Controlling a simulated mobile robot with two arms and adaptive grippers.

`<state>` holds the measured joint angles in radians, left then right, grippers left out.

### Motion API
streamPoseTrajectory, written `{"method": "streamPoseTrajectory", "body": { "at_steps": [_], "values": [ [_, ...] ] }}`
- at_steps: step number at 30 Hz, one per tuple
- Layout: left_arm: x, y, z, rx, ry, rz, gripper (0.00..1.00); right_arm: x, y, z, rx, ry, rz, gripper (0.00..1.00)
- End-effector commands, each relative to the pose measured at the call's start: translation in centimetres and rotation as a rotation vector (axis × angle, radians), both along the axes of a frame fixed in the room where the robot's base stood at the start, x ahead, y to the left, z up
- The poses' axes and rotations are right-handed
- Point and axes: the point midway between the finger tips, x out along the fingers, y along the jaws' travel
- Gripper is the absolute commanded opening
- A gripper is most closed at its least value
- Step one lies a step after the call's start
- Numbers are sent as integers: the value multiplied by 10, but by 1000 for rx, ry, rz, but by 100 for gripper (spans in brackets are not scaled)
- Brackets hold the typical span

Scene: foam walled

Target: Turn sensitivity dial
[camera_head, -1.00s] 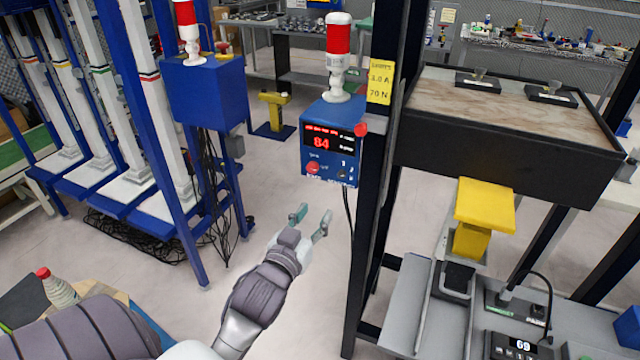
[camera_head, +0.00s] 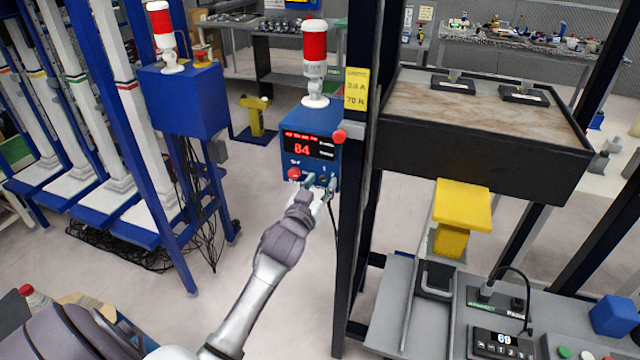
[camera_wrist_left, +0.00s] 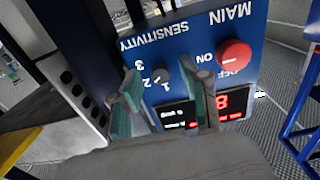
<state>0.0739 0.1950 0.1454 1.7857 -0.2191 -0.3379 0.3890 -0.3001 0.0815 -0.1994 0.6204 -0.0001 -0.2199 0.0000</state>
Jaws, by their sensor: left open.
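The blue control box (camera_head: 302,122) with a red-lit display reading 84 hangs beside the dark post in the head view. Its sensitivity dial (camera_wrist_left: 160,74), a small black knob with numbers around it, shows upside down in the left wrist view. My left gripper (camera_head: 320,183) is at the lower front of the box, open. In the left wrist view its two greenish fingers stand on either side of the dial; I cannot tell whether they touch it. The red main knob (camera_wrist_left: 235,54) lies outside the fingers. In the head view the gripper mostly covers the dial. My right gripper is not in view.
A dark post (camera_head: 358,200) stands just right of the box. A red-and-white beacon (camera_head: 315,60) tops the box. A yellow limits label (camera_head: 355,90) is on the post. A bench with a yellow block (camera_head: 462,205) is at the right.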

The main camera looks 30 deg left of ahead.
Motion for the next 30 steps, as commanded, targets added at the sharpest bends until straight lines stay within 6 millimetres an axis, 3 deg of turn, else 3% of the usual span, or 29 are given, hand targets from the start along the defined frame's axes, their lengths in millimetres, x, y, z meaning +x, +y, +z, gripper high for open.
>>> {"method": "streamPoseTrajectory", "body": {
  "at_steps": [6, 14, 30],
  "values": [
    [0, 0, 0, 0, 0, 0, 44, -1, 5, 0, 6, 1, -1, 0],
    [0, 0, -1, 0, 1, 0, 0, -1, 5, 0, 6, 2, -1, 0],
    [0, 0, 0, 109, 28, 0, 0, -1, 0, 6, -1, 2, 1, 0]
  ]
}}
